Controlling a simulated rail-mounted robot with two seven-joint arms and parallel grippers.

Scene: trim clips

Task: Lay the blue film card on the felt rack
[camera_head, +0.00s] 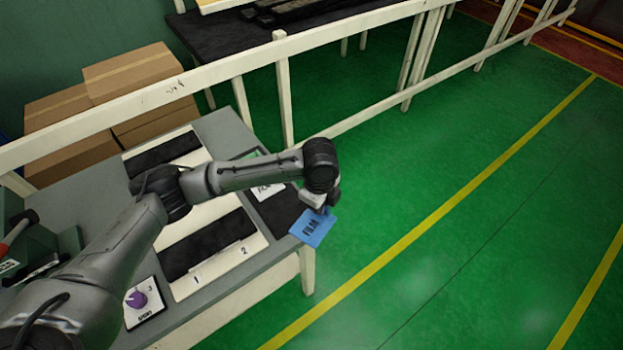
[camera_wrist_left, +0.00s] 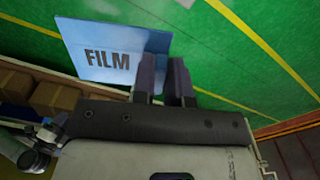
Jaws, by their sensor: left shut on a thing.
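The blue film card (camera_head: 311,229), printed FILM, is held in my left gripper (camera_head: 324,207) just beyond the right edge of the grey table, above the green floor. In the left wrist view the card (camera_wrist_left: 85,38) sits between the fingers of the left gripper (camera_wrist_left: 167,78) by its right edge. A white rack with black felt strips (camera_head: 207,243), marked 1 and 2, lies on the table, left of the card and partly hidden behind my left arm. My right gripper is not in view.
On the table (camera_head: 225,128), a purple knob (camera_head: 136,299) sits on a white plate at the front. A white card (camera_head: 268,191) lies beside a dark patch near the right edge. A cream rail runs behind, with cardboard boxes (camera_head: 135,75) beyond.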

